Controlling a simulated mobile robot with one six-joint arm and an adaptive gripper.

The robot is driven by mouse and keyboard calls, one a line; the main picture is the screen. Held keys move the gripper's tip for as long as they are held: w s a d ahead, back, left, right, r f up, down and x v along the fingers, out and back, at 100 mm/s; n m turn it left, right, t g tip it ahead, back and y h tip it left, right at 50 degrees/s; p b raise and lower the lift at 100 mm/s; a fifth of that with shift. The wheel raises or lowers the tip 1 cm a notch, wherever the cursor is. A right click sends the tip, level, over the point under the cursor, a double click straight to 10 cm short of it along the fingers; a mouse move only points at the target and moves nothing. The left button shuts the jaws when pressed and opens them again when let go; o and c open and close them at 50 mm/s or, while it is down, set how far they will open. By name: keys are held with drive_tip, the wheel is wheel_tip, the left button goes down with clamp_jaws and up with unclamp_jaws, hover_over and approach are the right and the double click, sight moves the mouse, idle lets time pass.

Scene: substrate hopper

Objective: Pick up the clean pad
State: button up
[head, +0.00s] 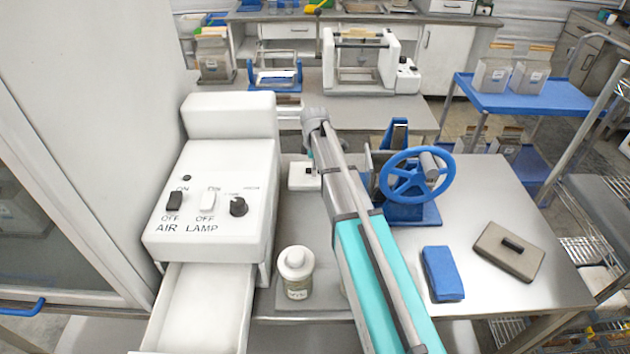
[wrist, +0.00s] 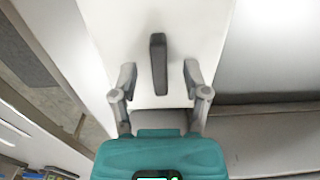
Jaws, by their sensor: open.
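A white pad with a dark upright handle (wrist: 158,62) fills the upper middle of the wrist view. It looks like the clean pad; its pale face (wrist: 205,40) shows around the handle. In the head view a small white pad (head: 299,183) lies on the table, partly behind my arm. My gripper (wrist: 160,76) is open, with one finger on each side of the handle and a gap on both sides. Nothing is held. In the head view the gripper is mostly hidden by my arm. A second pad, grey-brown with a black handle (head: 509,250), lies at the table's right.
A blue cloth or block (head: 442,273) lies near the front. A blue handwheel (head: 415,174) stands right of my arm. A white-capped jar (head: 297,272) stands left of it, beside the white AIR/LAMP box (head: 215,195) with an open drawer (head: 203,307).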

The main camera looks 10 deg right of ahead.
drive_tip(key=shift+f, duration=0.45)
idle(0.3)
clamp_jaws()
